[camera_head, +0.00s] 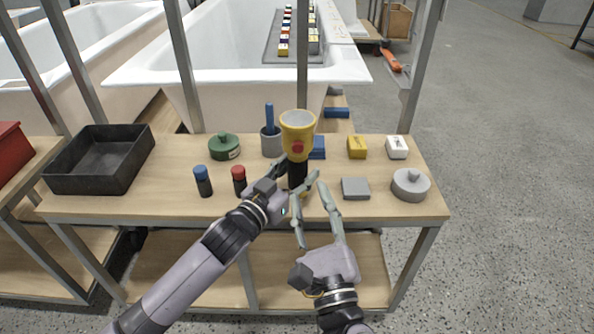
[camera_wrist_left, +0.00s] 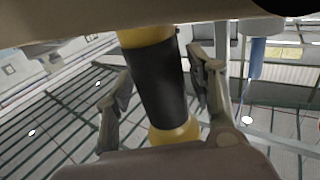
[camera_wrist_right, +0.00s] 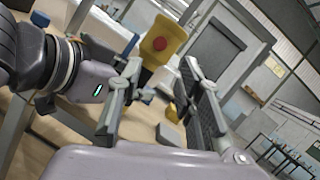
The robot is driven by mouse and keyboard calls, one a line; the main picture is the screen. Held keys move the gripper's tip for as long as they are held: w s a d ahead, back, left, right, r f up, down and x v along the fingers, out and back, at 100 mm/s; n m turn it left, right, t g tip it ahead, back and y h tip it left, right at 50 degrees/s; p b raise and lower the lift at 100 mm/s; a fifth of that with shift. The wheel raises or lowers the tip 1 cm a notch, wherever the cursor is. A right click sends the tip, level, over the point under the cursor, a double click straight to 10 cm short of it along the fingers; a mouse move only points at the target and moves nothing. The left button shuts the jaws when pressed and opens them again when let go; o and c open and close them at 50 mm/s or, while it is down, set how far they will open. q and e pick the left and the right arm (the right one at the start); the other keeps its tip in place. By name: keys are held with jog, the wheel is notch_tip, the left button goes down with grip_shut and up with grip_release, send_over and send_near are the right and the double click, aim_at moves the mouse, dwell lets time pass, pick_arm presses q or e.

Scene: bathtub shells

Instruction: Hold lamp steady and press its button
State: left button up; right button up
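The yellow lamp (camera_head: 298,126) has a flared head, a red button (camera_head: 298,147) on its near side and a black grip. It is roughly upright over the table. My left gripper (camera_head: 296,174) has its fingers on both sides of the black grip, which fills most of the gap in the left wrist view (camera_wrist_left: 158,85); it appears shut on it. Whether the lamp's foot touches the table is hidden. My right gripper (camera_head: 308,190) is open and empty, just in front of the lamp. In the right wrist view the red button (camera_wrist_right: 159,43) shows beyond its fingertips.
On the table (camera_head: 130,205) stand a black tray (camera_head: 98,160), blue-topped (camera_head: 203,181) and red-topped (camera_head: 239,180) cylinders, a green lidded pot (camera_head: 224,146) and a grey cup (camera_head: 271,141). A grey block (camera_head: 355,188) and round grey lidded piece (camera_head: 410,185) lie right. Bathtubs (camera_head: 235,55) stand behind.

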aim_at(298, 147)
pick_arm(q)
jog(key=c, duration=1)
jog(key=shift+c, duration=0.2)
pick_arm(e)
grip_shut()
dwell(1.1)
notch_tip(298, 147, up, 4)
jog(key=s+a+f+m+y, duration=0.1)
jog(key=s+a+y, duration=0.1)
jog(key=y, duration=0.6)
jog(key=w, duration=0.9)
jog(key=shift+d+r+t+y, duration=0.2)
jog(key=shift+r+t+y, duration=0.1)
jog(key=shift+t, duration=0.1)
dwell(0.8)
